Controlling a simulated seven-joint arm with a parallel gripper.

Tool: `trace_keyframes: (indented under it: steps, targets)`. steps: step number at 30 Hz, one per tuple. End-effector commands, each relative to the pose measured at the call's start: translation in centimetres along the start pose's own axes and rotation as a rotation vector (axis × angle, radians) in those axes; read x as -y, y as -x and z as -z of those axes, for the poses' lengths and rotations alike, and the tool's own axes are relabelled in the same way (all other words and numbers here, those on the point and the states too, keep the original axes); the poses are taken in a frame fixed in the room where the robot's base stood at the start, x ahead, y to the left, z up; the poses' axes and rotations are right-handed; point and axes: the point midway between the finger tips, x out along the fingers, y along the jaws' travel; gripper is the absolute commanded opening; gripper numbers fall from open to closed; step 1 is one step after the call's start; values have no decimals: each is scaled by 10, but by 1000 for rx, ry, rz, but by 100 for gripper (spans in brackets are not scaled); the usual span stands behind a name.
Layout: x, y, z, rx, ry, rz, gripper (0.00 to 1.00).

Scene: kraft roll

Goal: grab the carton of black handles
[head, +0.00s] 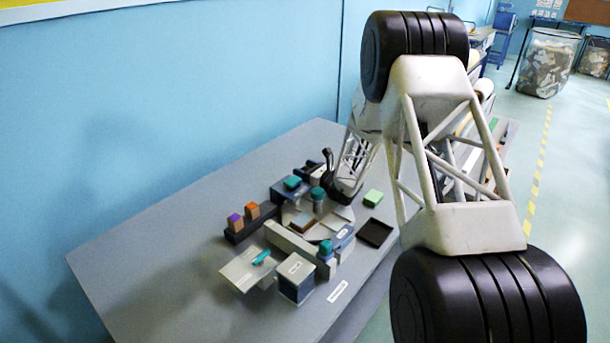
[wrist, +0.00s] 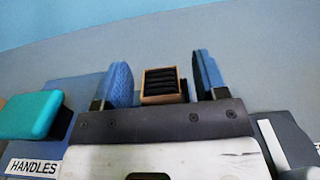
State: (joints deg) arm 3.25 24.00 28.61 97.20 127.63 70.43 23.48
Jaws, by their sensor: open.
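The carton of black handles (wrist: 160,92) is a small open tan box with several black bars inside. In the wrist view it shows in the gap between my gripper's (wrist: 163,78) two blue fingers. The fingers are apart, with nothing clamped. I cannot tell whether the carton is between the fingertips or a little beyond them. A dark edge of my gripper hides its lower part. In the head view I cannot make out the carton; my arm's end is over the back of the table's cluster of things.
A white label reading HANDLES (wrist: 32,167) and a teal-topped block (wrist: 30,114) are left of my gripper in the wrist view. In the head view, a green block (head: 373,197) and dark tray (head: 375,233) are on the right. The grey table's (head: 150,265) left side is clear.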

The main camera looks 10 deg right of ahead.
Motion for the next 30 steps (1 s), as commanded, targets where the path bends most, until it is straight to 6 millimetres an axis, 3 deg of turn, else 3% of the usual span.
trace_keyframes:
  steps: [12,22,30]
  targets:
    - [0,0,0,0,0,0,66]
    - [0,0,0,0,0,0,15]
    - [0,0,0,0,0,0,13]
